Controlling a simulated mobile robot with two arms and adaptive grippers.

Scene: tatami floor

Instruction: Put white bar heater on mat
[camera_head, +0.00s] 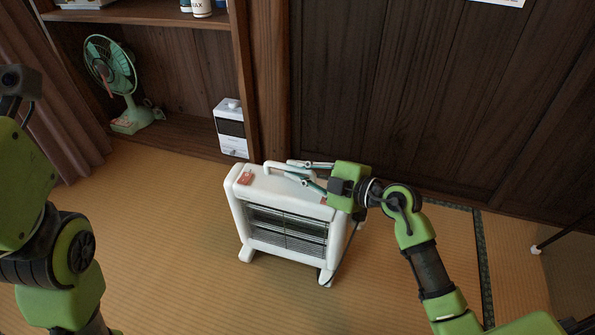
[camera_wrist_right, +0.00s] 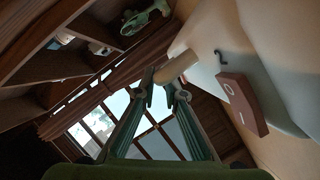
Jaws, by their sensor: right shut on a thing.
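The white bar heater (camera_head: 285,235) is upright near the middle of the head view, with its dark grille facing me and a red-brown switch block on top. My right gripper (camera_head: 296,172) reaches in from the right and is shut on the handle at the heater's top. In the right wrist view, the fingers (camera_wrist_right: 164,88) close on the pale handle, and the heater's top (camera_wrist_right: 215,45) fills the right side. The heater's feet are at or just above the tatami mat (camera_head: 180,250); I cannot tell whether they touch. My left arm shows at the left, but its gripper does not.
A white box-shaped device (camera_head: 231,130) stands close behind the heater, by the wooden post (camera_head: 270,80). A green fan (camera_head: 125,85) sits in the shelf alcove at the back left. A dark wood wall (camera_head: 400,90) closes the back. Tatami is clear at front and left.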

